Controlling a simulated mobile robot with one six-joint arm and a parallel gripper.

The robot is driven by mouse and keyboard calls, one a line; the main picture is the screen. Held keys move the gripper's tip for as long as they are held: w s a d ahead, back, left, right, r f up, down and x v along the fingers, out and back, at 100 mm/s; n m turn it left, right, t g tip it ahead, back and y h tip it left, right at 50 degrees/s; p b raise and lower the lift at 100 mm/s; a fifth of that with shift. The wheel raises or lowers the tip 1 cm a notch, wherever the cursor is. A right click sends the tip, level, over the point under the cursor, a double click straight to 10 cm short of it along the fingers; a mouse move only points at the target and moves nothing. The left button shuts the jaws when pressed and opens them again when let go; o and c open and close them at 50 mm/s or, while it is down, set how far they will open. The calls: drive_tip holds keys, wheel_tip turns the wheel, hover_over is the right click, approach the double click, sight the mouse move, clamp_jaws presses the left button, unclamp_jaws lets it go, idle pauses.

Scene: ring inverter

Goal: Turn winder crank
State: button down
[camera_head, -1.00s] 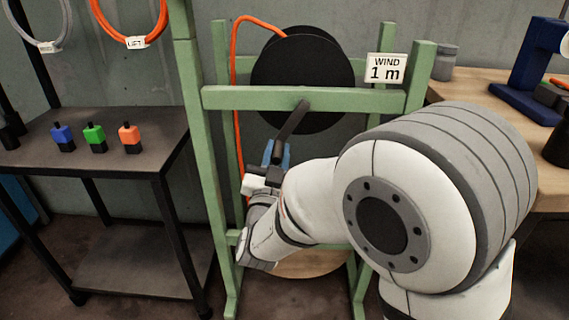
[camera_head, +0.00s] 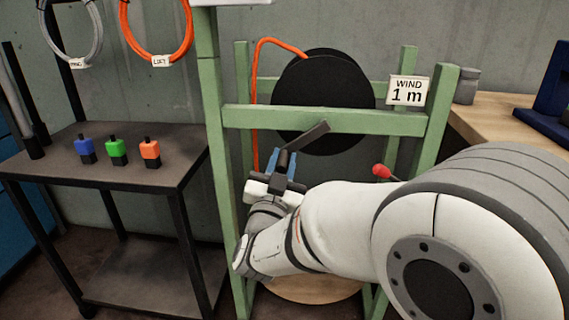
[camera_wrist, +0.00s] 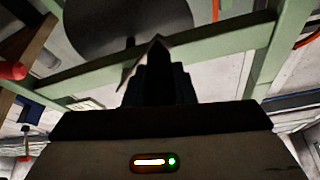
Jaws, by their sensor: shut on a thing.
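The winder's crank (camera_head: 303,137) is a dark grey bar on the front of the green frame (camera_head: 320,120). It slants from its hub at the upper right down to the lower left. My gripper (camera_head: 284,162), with blue fingers, is shut on the crank's lower-left end. The grip itself is hidden between the fingers. Behind the beam is the winder's black reel disc (camera_head: 325,85), with an orange hose (camera_head: 255,95) running down its left side. In the wrist view my dark fingers (camera_wrist: 158,80) stand before the green beam (camera_wrist: 190,50) and the disc (camera_wrist: 120,22); the grip is too dark to make out.
A sign (camera_head: 408,91) reads "WIND 1 m". A red-knobbed lever (camera_head: 381,170) stands right of the crank, near my arm. A dark shelf (camera_head: 115,185) at left bears blue, green and orange blocks. A wooden bench (camera_head: 500,115) is at right. Labelled hose loops hang above the shelf.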

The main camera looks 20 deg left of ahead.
drive_tip(key=c, duration=1.2)
unclamp_jaws()
drive_tip(key=shift+s, duration=0.15)
drive_tip(key=a+p+v, duration=0.1)
drive_tip(key=v, duration=0.6)
drive_tip(key=shift+s+d, duration=0.3)
drive_tip(key=shift+d, duration=0.25)
drive_tip(key=shift+w+f, duration=0.1)
drive_tip(key=shift+f, duration=0.1)
